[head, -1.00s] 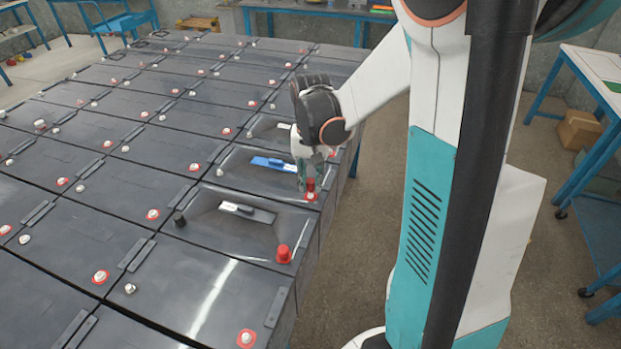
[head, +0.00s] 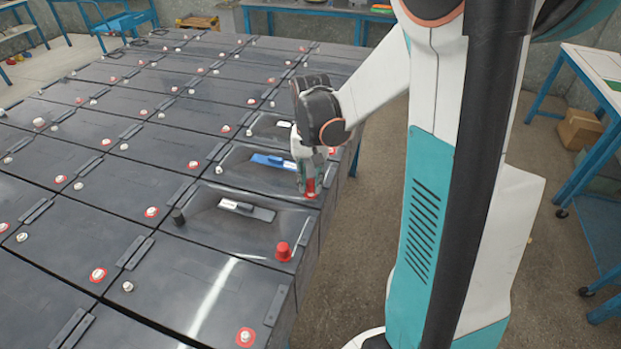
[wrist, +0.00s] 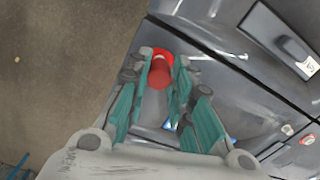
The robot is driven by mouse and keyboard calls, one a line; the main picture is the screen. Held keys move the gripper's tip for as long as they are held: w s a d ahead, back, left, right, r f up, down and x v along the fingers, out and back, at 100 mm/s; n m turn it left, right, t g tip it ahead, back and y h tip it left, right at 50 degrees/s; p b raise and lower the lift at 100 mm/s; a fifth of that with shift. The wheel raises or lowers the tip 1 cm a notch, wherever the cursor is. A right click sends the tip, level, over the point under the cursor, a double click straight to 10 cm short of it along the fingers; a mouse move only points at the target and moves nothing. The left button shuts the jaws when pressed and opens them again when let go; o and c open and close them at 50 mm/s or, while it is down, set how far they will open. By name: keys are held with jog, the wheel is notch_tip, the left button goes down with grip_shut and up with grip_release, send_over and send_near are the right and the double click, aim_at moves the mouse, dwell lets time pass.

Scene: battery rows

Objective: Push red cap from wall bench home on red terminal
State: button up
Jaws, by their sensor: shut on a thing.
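My gripper (head: 309,183) points down at the near right corner of the battery (head: 232,173) with the blue handle. It is shut on a red cap (head: 311,187), which shows between the teal fingers in the wrist view (wrist: 160,72). The cap is over the red-ringed terminal at that corner and largely covers it. I cannot tell whether the cap is fully seated. The fingers hide part of the cap in the head view.
A neighbouring battery (head: 228,225) has a red cap (head: 283,251) and a black cap (head: 178,217) on its terminals. Many grey batteries stand in tight rows to the left. Open floor (head: 375,200) lies right of the rows. A blue bench (head: 590,150) stands at the far right.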

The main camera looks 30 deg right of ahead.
jog(key=shift+f+b, duration=0.7)
jog(key=shift+f, duration=0.2)
dwell(1.4)
jog(key=o, duration=0.8)
jog(key=shift+o, duration=0.6)
jog(key=o, duration=0.4)
jog(key=shift+c, duration=0.2)
jog(key=shift+r, duration=0.1)
jog(key=shift+r+p, duration=2.5)
jog(key=shift+r, duration=0.95)
